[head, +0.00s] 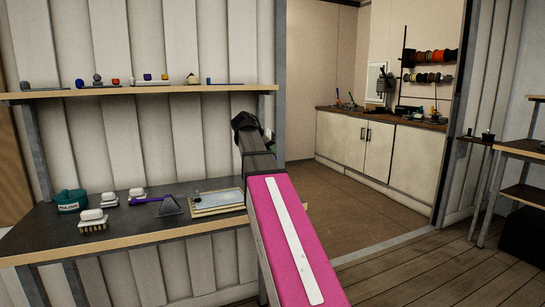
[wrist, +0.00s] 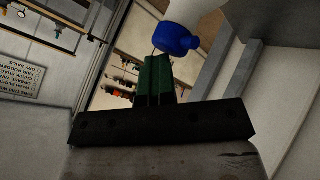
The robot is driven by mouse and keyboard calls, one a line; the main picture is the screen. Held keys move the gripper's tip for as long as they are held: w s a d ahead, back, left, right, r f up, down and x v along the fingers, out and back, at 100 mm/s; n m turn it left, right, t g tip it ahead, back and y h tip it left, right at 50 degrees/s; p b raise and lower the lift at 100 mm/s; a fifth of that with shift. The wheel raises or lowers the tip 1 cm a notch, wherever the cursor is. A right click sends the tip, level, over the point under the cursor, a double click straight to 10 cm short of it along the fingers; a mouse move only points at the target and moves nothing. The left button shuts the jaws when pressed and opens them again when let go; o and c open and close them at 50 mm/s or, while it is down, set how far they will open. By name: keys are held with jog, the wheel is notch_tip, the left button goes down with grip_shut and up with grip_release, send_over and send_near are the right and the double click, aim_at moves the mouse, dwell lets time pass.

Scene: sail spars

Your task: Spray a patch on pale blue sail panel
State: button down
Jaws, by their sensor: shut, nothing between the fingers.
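A pale blue panel (head: 218,198) lies on a cream board on the dark workbench, left of my arm in the head view. My gripper (head: 256,130) is raised above the bench near the right end of the shelf, and my arm hides part of it. In the wrist view the green fingers of my gripper (wrist: 158,65) are together and empty. A white object with a rounded blue end (wrist: 178,38), perhaps a bottle, shows just beyond the fingertips. I cannot tell whether it touches them, and I cannot make it out in the head view.
A doorway right of my arm opens onto a cabinet (head: 365,150); the floor there is clear.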

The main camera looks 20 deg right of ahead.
jog(key=shift+w+a+r, duration=0.1)
jog(key=shift+r, duration=2.55)
dwell(0.5)
